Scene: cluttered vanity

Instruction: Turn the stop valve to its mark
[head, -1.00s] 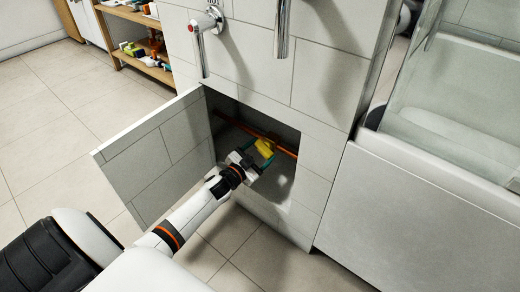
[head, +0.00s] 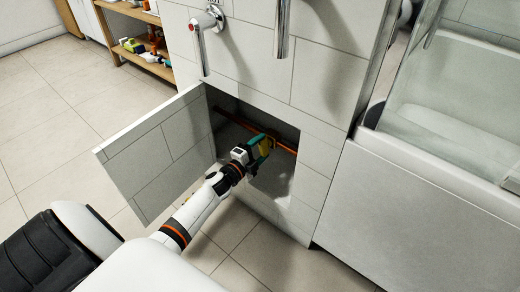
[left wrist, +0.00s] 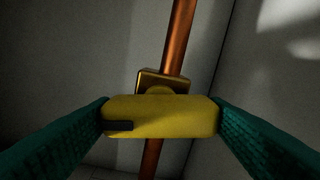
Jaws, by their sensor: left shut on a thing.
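The stop valve has a yellow handle (left wrist: 165,117) on a brass body (left wrist: 150,80), set on a copper pipe (head: 230,115) inside an opening in the tiled wall. In the left wrist view the handle lies across the pipe (left wrist: 178,40), with a dark mark at its left end. My left gripper (head: 262,146) reaches into the opening, its green fingers (left wrist: 160,118) shut on the two ends of the handle. In the head view the gripper hides most of the handle. I cannot make out a separate target mark. My right gripper is not in view.
A tiled access door (head: 160,150) stands open left of the opening. A red-marked wall tap (head: 206,20) is above it. A bathtub (head: 440,190) is to the right, and a wooden shelf (head: 145,60) with small items stands behind left.

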